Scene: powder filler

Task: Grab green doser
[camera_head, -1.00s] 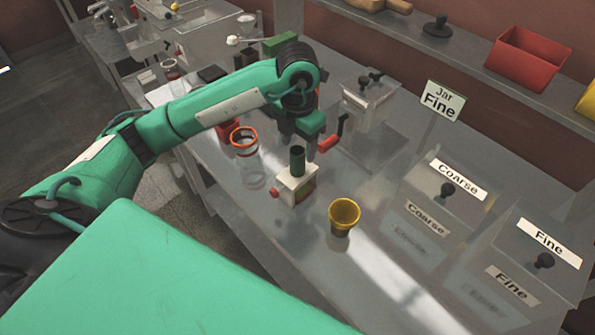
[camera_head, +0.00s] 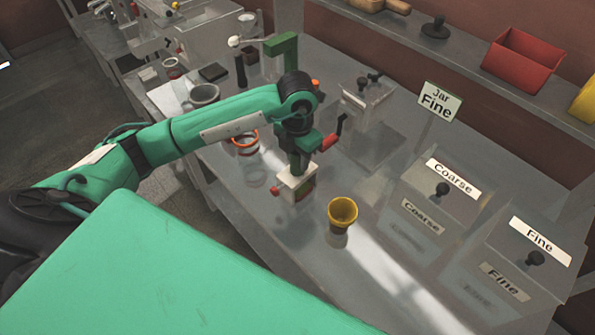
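A dark green cylinder (camera_head: 297,164), which looks like the green doser, stands upright on a small white block (camera_head: 294,186) with a red knob on its left side. My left gripper (camera_head: 301,150) is directly above it, pointing down, its lower end at the cylinder's top. The gripper hides much of the cylinder. Whether its fingers are closed around it cannot be made out. My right gripper is not in view.
A yellow cup (camera_head: 342,213) stands to the right of the block. An orange-rimmed jar (camera_head: 244,143) is behind-left, partly hidden by my arm. Bins labelled Coarse (camera_head: 440,190) and Fine (camera_head: 530,258) stand at the right. A Jar Fine sign (camera_head: 440,101) is at the back.

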